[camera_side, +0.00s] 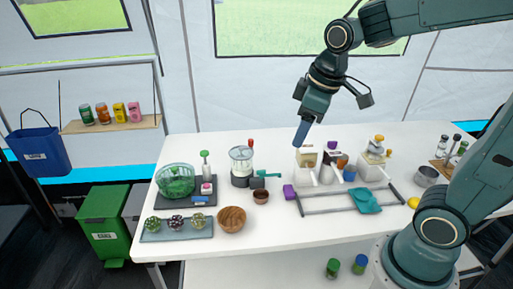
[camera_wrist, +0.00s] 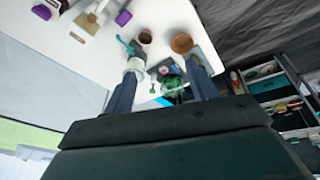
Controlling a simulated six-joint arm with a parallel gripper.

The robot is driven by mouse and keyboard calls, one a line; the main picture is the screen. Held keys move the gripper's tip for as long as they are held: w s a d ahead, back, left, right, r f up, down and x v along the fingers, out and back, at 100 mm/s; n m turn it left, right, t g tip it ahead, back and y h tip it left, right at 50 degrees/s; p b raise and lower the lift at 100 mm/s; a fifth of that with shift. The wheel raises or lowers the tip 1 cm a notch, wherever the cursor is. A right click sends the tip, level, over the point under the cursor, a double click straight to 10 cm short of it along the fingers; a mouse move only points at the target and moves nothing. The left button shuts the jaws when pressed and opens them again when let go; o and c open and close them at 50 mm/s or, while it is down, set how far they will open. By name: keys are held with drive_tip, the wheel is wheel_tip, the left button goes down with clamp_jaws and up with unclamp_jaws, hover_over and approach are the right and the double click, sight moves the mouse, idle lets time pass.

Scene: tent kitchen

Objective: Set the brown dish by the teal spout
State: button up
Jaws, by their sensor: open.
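A small dark brown dish (camera_side: 261,196) sits on the white table, just below the teal spout (camera_side: 268,173) in the side view, with a small gap. The spout sticks out to the right near the clear-jar grinder (camera_side: 241,165). The wrist view shows the brown dish (camera_wrist: 145,37) and the teal spout (camera_wrist: 124,43) at the top, beyond the fingertips. My gripper (camera_side: 299,144) is high over the back of the table, right of the spout. In the wrist view my gripper (camera_wrist: 164,69) has its two fingers wide apart and nothing between them.
A larger wooden bowl (camera_side: 231,219) stands left of the brown dish. A green bowl (camera_side: 175,181) and a tray (camera_side: 178,231) of patterned balls are farther left. A purple block (camera_side: 289,192), a rail frame (camera_side: 340,208) with a teal cloth, and white dispensers stand right. The front table is clear.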

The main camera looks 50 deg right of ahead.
drive_tip(key=s+a+r+m+t, duration=0.1)
drive_tip(key=s+a+m+t, duration=0.1)
drive_tip(key=s, duration=1)
drive_tip(key=shift+r+m, duration=0.35)
drive_tip(key=shift+m, duration=0.55)
